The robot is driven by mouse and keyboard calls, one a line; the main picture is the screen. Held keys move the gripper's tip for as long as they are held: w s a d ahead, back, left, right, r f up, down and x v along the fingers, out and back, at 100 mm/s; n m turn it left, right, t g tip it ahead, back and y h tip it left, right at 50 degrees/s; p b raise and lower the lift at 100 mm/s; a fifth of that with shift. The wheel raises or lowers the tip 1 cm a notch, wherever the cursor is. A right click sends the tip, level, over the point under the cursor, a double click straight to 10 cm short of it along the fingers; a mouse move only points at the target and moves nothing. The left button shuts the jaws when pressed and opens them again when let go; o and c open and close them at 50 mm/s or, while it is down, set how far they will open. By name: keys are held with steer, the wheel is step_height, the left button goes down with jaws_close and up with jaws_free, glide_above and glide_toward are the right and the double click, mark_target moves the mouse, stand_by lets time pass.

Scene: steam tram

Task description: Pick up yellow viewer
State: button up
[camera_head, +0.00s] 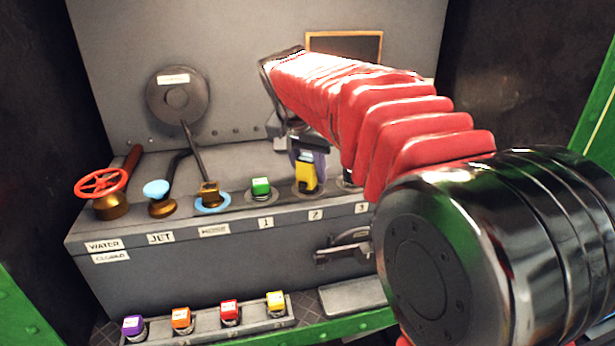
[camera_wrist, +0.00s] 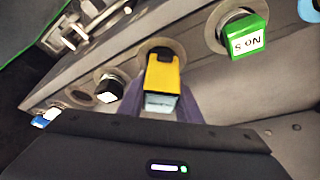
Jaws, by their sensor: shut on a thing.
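The yellow viewer (camera_head: 305,179) is a yellow block with a pale end, at the round socket above label 2 on the grey console. In the wrist view the yellow viewer (camera_wrist: 163,76) is in the middle, its far end at the socket ring. I cannot tell whether it is seated or slightly raised. My gripper (camera_head: 308,158) is above it, shut on its upper part. The purple fingers of my gripper (camera_wrist: 160,105) lie at both sides of it in the wrist view.
A green block (camera_head: 261,187) stands in socket 1, left of the yellow viewer. A lever, a blue-topped knob (camera_head: 157,189) and a red valve wheel (camera_head: 102,184) stand further left. A low rack (camera_head: 207,327) holds purple, orange, red and yellow blocks. My arm hides the console's right side.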

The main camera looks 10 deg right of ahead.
jaws_close()
steer(key=shift+r, duration=0.1)
step_height(320, 180, up, 10)
steer(key=shift+f, duration=0.1)
stand_by(0.4)
steer(key=shift+d, duration=0.1)
stand_by(0.4)
steer(key=d+f+n+t+y, duration=0.1)
steer(key=d+n, duration=0.4)
steer(key=d, duration=1.5)
steer(key=shift+f+n+y, duration=0.15)
steer(key=shift+n+y, duration=0.15)
steer(key=shift+y, duration=0.2)
steer(key=shift+d, duration=0.1)
